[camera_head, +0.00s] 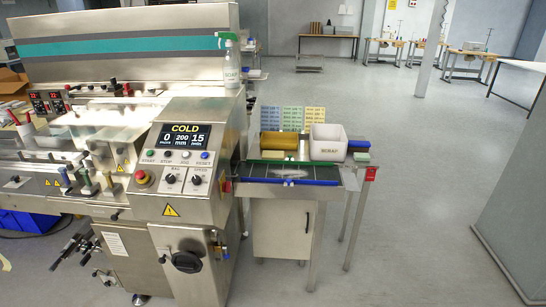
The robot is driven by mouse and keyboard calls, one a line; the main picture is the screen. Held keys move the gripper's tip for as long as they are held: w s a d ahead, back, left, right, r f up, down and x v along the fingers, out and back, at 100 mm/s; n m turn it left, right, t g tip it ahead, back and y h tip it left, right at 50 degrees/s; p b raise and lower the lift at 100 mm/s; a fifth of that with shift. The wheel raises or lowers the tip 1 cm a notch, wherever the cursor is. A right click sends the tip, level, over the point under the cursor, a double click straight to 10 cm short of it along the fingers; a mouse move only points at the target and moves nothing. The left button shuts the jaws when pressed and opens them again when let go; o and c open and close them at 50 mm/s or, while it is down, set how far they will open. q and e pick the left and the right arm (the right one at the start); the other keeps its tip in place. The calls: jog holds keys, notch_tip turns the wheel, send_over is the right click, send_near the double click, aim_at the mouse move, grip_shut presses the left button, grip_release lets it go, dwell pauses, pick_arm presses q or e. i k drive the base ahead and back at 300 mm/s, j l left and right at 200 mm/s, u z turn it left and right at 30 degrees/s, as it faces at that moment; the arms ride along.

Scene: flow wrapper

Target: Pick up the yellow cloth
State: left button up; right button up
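I cannot make out a yellow cloth for certain. A small pale yellow-green piece (361,157) lies at the right end of the side table, in front of a blue block (358,146); it is too small to tell whether it is cloth. A gold-yellow block or roll (279,141) sits on the table, left of the white bin (327,139) marked as scrap. Neither of my grippers is in view.
The steel wrapping machine (178,205) with its COLD display fills the left. A spray bottle (229,62) marked SOAP stands on it. The side table's belt end has a blue front bar (291,182). Open floor (420,180) lies to the right, with a grey panel (520,210) at the edge.

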aim_at(267, 155)
jog(key=i+l+u, duration=0.1)
jog(key=l, duration=0.25)
jog(key=i+l+u, duration=0.1)
jog(key=i+l, duration=0.15)
jog(key=l, duration=0.15)
jog(key=i+l+u, duration=0.1)
jog(key=l, duration=0.3)
jog(key=i+l+u, duration=0.1)
jog(key=l, duration=0.3)
jog(key=i, duration=0.1)
